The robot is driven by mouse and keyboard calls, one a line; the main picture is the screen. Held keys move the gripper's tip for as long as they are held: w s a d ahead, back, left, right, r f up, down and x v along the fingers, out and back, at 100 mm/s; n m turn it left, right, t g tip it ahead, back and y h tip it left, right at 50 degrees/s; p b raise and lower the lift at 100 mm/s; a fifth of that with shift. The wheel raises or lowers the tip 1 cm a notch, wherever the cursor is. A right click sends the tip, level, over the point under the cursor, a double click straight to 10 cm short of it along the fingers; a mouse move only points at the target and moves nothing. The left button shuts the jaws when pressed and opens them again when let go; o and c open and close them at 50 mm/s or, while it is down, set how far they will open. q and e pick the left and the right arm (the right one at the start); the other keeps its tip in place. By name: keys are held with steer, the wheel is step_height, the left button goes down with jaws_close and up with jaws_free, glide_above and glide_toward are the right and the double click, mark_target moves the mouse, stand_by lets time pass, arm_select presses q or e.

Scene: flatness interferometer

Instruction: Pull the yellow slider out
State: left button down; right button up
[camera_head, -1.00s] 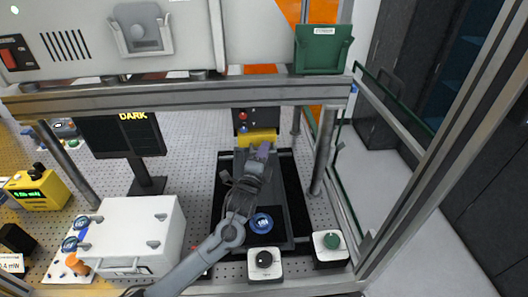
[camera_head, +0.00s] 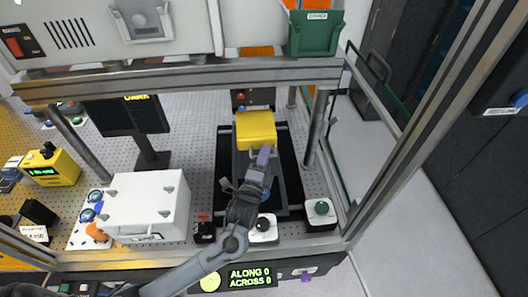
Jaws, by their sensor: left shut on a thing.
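The yellow slider (camera_head: 255,127) is a yellow block at the far end of the dark track (camera_head: 282,172), beneath the overhead beam. Its top and front face show. My left gripper (camera_head: 263,157) reaches up from below and is shut at the slider's front edge. Its fingers cover part of that face, so the exact grip is hidden. A blue round part (camera_head: 265,194) on the track is mostly hidden behind the gripper. My right gripper is not in view.
A white case (camera_head: 147,206) is left of my arm. Metal posts (camera_head: 318,130) flank the track. A readout panel (camera_head: 250,277) is at the front.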

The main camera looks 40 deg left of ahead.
arm_select(q)
steer(key=c, duration=1.2)
jaws_free()
steer(key=shift+o, duration=0.2)
steer(key=b+v, duration=0.1)
steer(key=v, duration=0.9)
steer(key=shift+s, duration=0.4)
steer(key=shift+d+f, duration=0.1)
steer(key=shift+f, duration=0.05)
